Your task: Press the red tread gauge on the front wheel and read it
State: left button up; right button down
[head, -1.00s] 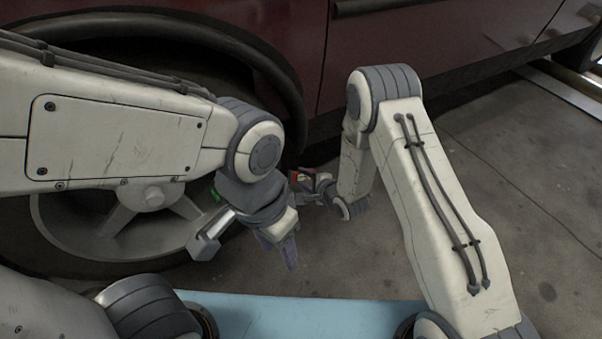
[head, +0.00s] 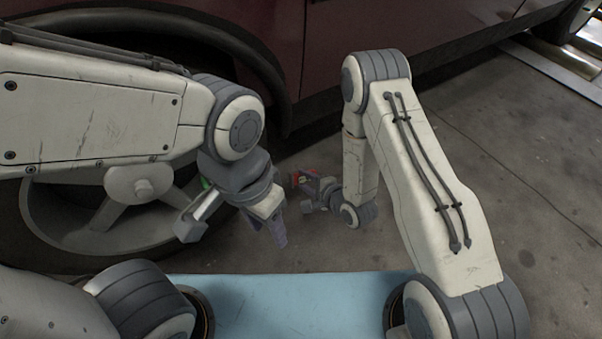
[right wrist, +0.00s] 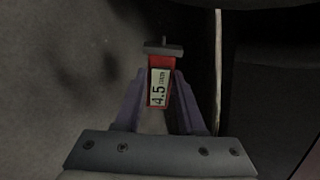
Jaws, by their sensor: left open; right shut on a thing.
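My right gripper (right wrist: 152,95) is shut on the red tread gauge (right wrist: 168,62), seen from close in the right wrist view. The gauge has a grey crosspiece with a thin pin at its far end, and a white display (right wrist: 159,87) reading 4.5 with small, blurred lettering beside it. In the head view the gauge (head: 302,178) is a small red patch at my right gripper (head: 308,190), right of the front wheel (head: 75,235) and apart from it. My left gripper (head: 279,230) is open and empty, lower and left. My left arm hides much of the wheel.
The dark red car body (head: 400,40) runs across the top. A light blue surface (head: 300,300) lies at the bottom, between my arms. The grey concrete floor (head: 540,180) is clear at the right. Pale rails (head: 548,70) lie at the upper right. A small green thing (head: 204,183) shows beside my left wrist.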

jog(key=shift+s+d+p, duration=0.1)
jog(key=shift+s+d, duration=0.4)
jog(key=shift+s, duration=0.35)
jog(key=shift+s+d+p, duration=0.15)
jog(key=shift+s+d, duration=0.4)
jog(key=shift+s, duration=0.3)
jog(key=shift+s+d+p, duration=0.1)
jog(key=shift+s+d, duration=0.4)
jog(key=shift+s, duration=0.35)
jog(key=w+d+r+m+t+h+p, duration=0.15)
jog(key=w+d+r+p, duration=0.35)
jog(key=r, duration=0.8)
jog(key=w+d+r+m+h+p, duration=0.2)
jog(key=d+r+m+h+p, duration=0.15)
jog(key=r+p, duration=0.7)
jog(key=w+d+r+m+t+h+p, duration=0.15)
jog(key=w+d+r+p, duration=0.3)
jog(key=r, duration=1.15)
jog(key=s+r+n+g+y+p, duration=0.3)
jog(key=r+p, duration=0.9)
jog(key=p, duration=0.5)
jog(key=s+r+n+g+y+p, duration=0.2)
jog(key=s+r+n+y+p, duration=0.4)
jog(key=r+p, duration=0.7)
jog(key=s+n+p, duration=0.1)
jog(key=p, duration=0.4)
jog(key=shift+s+g+p, duration=0.2)
jog(key=shift+g+p, duration=0.15)
jog(key=shift+g, duration=0.05)
